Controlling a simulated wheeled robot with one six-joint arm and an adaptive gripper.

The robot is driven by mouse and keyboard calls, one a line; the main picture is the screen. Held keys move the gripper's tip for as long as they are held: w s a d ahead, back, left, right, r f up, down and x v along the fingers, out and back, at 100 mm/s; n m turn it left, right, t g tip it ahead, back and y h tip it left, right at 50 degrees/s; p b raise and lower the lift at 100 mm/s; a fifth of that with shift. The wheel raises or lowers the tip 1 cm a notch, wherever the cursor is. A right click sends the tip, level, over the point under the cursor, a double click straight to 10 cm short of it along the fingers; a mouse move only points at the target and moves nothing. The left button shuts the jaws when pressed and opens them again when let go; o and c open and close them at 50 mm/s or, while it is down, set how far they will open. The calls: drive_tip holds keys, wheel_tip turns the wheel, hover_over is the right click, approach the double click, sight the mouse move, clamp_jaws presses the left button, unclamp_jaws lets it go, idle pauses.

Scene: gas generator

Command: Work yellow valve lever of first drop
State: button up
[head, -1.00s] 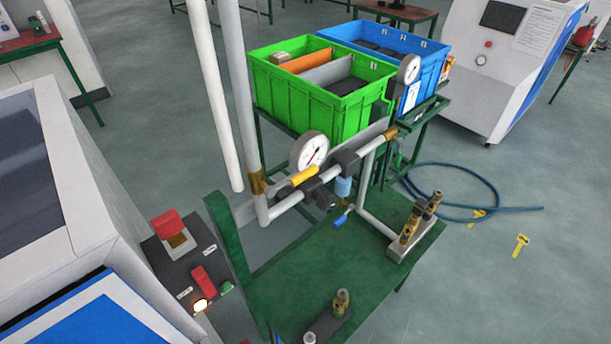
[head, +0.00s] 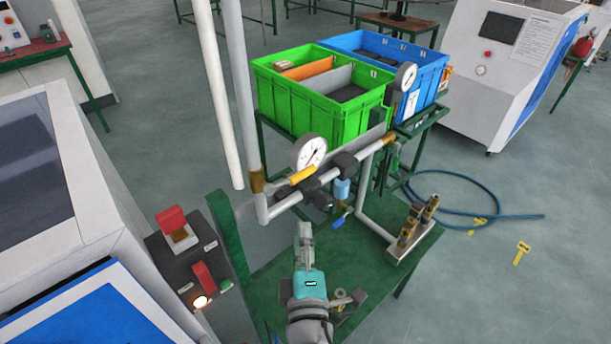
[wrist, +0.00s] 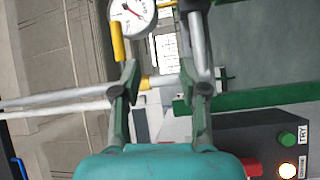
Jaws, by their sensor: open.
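The yellow valve lever (head: 303,175) lies along the horizontal grey pipe (head: 292,200), just below the near pressure gauge (head: 309,152). In the wrist view the yellow lever (wrist: 117,42) hangs at the upper left, under the gauge (wrist: 131,12). My gripper (head: 305,230) is over the green table, below and in front of the pipe, apart from the lever. In the wrist view its two fingers (wrist: 160,80) stand apart with nothing gripped between them. The lever is to the left of the gap between the fingers and beyond them.
A small blue lever (head: 340,220) hangs below the pipe. A brass valve block (head: 411,235) stands on the right of the green table (head: 375,268). A control box with red switches (head: 188,262) is at the left. Green (head: 318,113) and blue (head: 428,66) crates stand behind.

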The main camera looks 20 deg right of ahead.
sight(302, 179)
wheel_tip(302, 179, up, 6)
drive_tip(key=w+m+h, duration=0.1)
drive_tip(key=h, duration=0.2)
drive_tip(key=x, duration=1)
drive_tip(key=shift+w+f, duration=0.1)
drive_tip(key=shift+w, duration=0.2)
clamp_jaws()
